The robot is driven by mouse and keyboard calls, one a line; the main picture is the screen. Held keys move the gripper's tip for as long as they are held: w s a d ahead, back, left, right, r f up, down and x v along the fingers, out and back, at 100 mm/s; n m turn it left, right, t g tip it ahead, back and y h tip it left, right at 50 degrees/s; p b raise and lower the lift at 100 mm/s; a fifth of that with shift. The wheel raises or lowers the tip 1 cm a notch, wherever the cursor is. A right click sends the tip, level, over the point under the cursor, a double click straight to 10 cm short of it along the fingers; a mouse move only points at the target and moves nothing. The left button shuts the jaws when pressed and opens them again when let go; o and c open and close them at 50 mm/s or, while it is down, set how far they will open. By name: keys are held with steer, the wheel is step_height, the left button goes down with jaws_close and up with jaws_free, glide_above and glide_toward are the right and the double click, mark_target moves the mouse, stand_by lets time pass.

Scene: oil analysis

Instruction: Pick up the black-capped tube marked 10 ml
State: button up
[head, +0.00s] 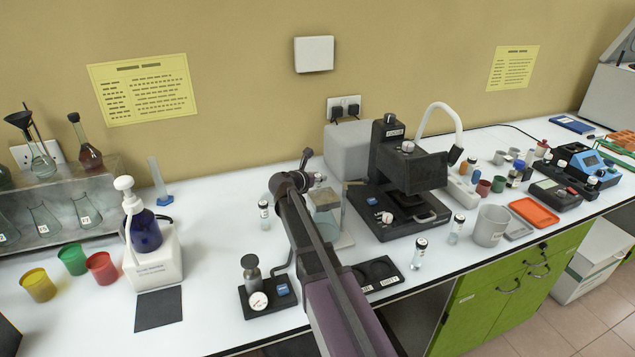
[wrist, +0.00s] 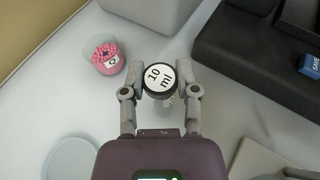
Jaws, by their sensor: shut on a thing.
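The tube's round black-rimmed cap (wrist: 159,79), with a white top marked "10 ml", sits between my fingertips in the wrist view. My gripper (wrist: 158,80) is shut on it, one finger on each side. The cap hides most of the tube below; a small pale part shows under it. In the head view my gripper (head: 318,178) is by the grey box at the back of the counter, partly hidden by my arm. I cannot make out the held tube there.
A container with pink contents (wrist: 106,57) stands left of the tube. A grey box (head: 352,150) and a black instrument (head: 408,165) with a blue SAVE button (wrist: 309,66) stand close by on the right. Several small vials stand around the instrument.

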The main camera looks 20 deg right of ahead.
steer(key=shift+r, duration=0.15)
step_height(320, 180, up, 10)
steer(key=p, duration=0.9)
steer(key=shift+f+p, duration=0.2)
steer(key=shift+p, duration=0.2)
steer(key=shift+r, duration=0.1)
